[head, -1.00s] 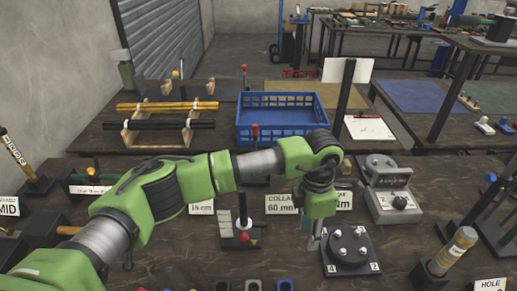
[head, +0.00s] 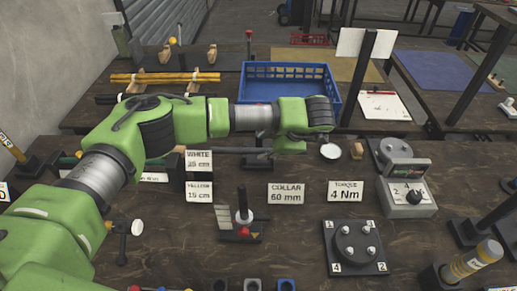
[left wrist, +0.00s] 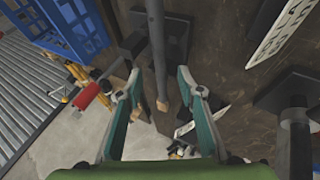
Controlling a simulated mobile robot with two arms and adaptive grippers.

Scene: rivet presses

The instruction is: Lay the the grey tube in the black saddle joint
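I cannot tell how far the tube is from the fingertips, but nothing is gripped. In the head view my left wrist (head: 305,118) reaches over the table before the blue crate, and its fingers are hidden. I cannot pick out the black saddle joint with certainty. My right gripper is out of view.
A blue crate (head: 290,88) stands behind my wrist. A black four-post plate (head: 355,247), a torque box (head: 407,195) and a small post stand (head: 241,217) are on the dark table. Yellow rods (head: 165,78) lie on wooden holders at the back. Some dark table is bare between signs.

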